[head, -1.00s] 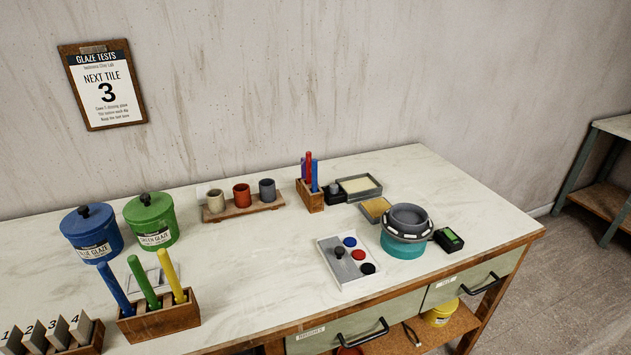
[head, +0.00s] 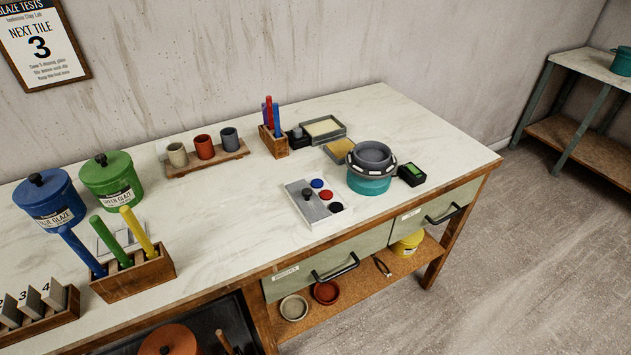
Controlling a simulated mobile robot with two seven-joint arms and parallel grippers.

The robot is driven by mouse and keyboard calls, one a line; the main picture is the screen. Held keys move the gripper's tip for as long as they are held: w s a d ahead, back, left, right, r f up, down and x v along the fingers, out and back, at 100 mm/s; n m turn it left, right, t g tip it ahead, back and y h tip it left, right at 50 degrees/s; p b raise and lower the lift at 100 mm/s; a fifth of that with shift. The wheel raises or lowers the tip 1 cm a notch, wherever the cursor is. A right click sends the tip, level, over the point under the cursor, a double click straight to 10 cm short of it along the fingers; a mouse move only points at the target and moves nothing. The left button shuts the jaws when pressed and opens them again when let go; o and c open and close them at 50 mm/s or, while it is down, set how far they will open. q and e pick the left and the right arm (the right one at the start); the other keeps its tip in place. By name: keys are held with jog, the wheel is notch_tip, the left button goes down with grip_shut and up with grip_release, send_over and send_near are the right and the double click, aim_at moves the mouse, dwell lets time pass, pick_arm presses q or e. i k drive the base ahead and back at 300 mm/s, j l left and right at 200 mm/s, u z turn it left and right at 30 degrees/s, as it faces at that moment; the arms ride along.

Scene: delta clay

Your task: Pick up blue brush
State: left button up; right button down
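A blue brush (head: 84,253) stands tilted in the left slot of a wooden holder (head: 134,281) at the front left of the workbench. Its upper end overlaps the blue glaze pot in this view, and its lower end is hidden in the holder. A green brush (head: 111,241) and a yellow brush (head: 137,231) stand beside it in the same holder. Neither of my grippers is in view.
The blue glaze pot (head: 49,198) and green glaze pot (head: 112,180) stand behind the holder. Numbered tiles in a rack (head: 35,318) sit at its left. The bench top (head: 225,225) to its right is clear. Handled drawers (head: 330,262) face the front.

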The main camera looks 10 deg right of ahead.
aim_at(275, 108)
jog(key=l+u, duration=0.15)
jog(key=l, duration=0.65)
jog(key=k+l+u, duration=0.1)
jog(key=l, duration=0.7)
